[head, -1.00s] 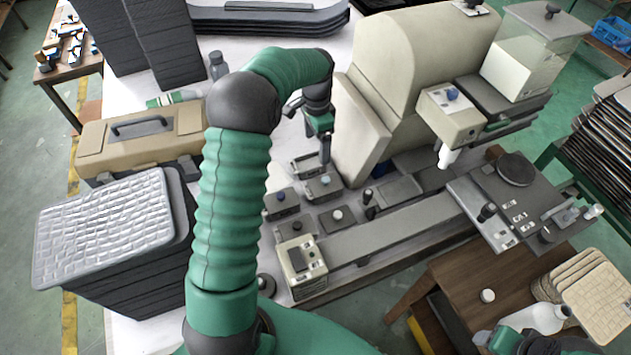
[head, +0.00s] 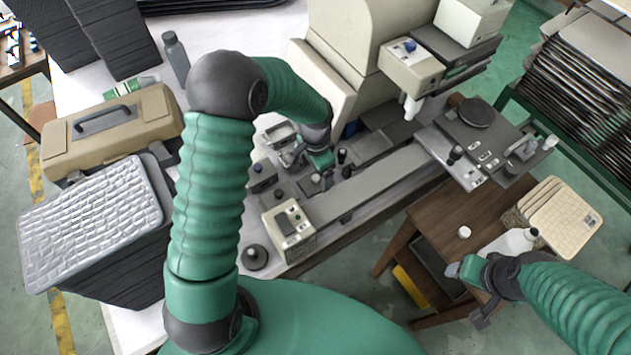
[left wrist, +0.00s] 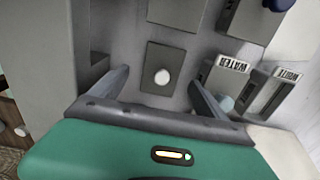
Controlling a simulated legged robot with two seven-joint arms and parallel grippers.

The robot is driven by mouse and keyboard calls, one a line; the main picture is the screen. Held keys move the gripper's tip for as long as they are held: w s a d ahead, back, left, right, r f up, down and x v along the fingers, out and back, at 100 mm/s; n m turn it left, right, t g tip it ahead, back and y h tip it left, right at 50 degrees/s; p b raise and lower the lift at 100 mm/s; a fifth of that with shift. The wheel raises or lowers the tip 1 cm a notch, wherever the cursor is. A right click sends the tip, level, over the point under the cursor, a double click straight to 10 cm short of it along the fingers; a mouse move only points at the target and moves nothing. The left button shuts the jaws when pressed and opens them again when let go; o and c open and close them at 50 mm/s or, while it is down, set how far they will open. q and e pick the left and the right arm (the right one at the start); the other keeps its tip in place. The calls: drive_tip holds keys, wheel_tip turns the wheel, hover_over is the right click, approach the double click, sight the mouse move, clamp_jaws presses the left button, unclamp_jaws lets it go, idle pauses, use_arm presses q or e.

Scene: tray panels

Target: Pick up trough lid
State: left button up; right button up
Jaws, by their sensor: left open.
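The lid is a dark, flat rectangular plate with a round white knob (left wrist: 162,92), in the middle of the left wrist view. In the head view it is a small dark plate (head: 310,187), partly hidden by my left gripper. My left gripper (left wrist: 155,85) is open, with one finger on each side of the lid and a gap to both; nothing is held. In the head view my left gripper (head: 308,168) hangs over the bench among the small troughs. My right gripper (head: 474,288) is at the lower right, away from the lid; its jaws are unclear.
Labelled troughs, one reading WATER (left wrist: 222,80), stand right of the lid. A long grey rail (head: 370,185) and a beige switch box (head: 288,222) are close by. A beige machine (head: 345,45) rises behind. A toolbox (head: 110,130) and padded stack (head: 90,215) are at left.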

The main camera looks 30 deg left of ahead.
sight(316, 177)
use_arm(q)
drive_tip(key=f, duration=0.3)
drive_tip(key=shift+w+a+f, duration=0.15)
drive_tip(key=shift+w+f, duration=0.15)
drive_tip(key=shift+f, duration=0.1)
drive_tip(key=shift+s+r, duration=0.1)
drive_tip(key=shift+s, duration=0.05)
drive_tip(key=shift+c, duration=1.3)
drive_tip(key=c, duration=1.2)
